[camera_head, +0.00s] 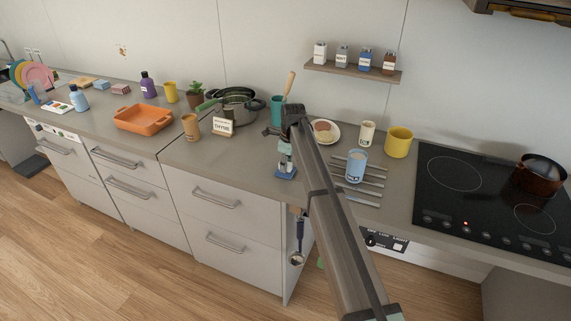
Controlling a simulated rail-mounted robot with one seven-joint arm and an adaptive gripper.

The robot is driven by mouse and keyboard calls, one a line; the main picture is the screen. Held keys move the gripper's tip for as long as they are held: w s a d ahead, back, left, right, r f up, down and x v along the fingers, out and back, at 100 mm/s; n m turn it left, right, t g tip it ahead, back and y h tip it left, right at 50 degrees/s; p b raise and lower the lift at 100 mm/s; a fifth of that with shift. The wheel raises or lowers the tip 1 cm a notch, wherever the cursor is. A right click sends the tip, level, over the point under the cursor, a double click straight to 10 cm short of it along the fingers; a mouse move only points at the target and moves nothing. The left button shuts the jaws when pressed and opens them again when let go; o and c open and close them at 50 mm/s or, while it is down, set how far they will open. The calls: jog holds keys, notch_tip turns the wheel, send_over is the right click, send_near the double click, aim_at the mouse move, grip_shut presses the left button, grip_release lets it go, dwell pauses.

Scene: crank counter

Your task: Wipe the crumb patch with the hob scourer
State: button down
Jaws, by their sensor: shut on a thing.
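My gripper (286,163) points down over the front part of the counter, left of the cutlery. It is shut on a small flat blue pad (287,174), which looks like the hob scourer. The pad is at or just above the counter top near its front edge; I cannot tell whether it touches. I cannot make out a crumb patch on the counter; my arm hides part of the surface behind and right of the gripper. A small orange-brown speckled mark (122,50) shows on the back wall at the left, and I cannot tell what it is.
Beside my arm are a plate with food (325,131), a blue-white can (356,166), cutlery (363,183) and a yellow mug (398,142). Left stand a labelled card (222,127), a brown cup (190,127), a pot (236,105) and an orange dish (143,118). The hob (480,190) is right.

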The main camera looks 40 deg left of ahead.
aim_at(293, 172)
jog(key=shift+d, duration=0.1)
jog(key=shift+w+d+r+p, duration=0.1)
jog(key=shift+w+d+p, duration=0.15)
jog(key=shift+d, duration=0.55)
jog(key=shift+w+d+p, duration=0.1)
jog(key=shift+w+d, duration=0.1)
jog(key=shift+d, duration=0.6)
jog(key=c, duration=1.9)
grip_release()
jog(key=shift+w+d+f+p, duration=0.1)
jog(key=shift+w+d+p, duration=0.15)
jog(key=shift+d, duration=0.9)
jog(key=shift+w+d+f+p, duration=0.15)
jog(key=shift+w+d, duration=0.25)
jog(key=shift+d, duration=0.75)
jog(key=shift+w+d+r+p, duration=0.1)
jog(key=shift+w+d+p, duration=0.2)
jog(key=shift+d, duration=0.85)
jog(key=shift+f, duration=0.1)
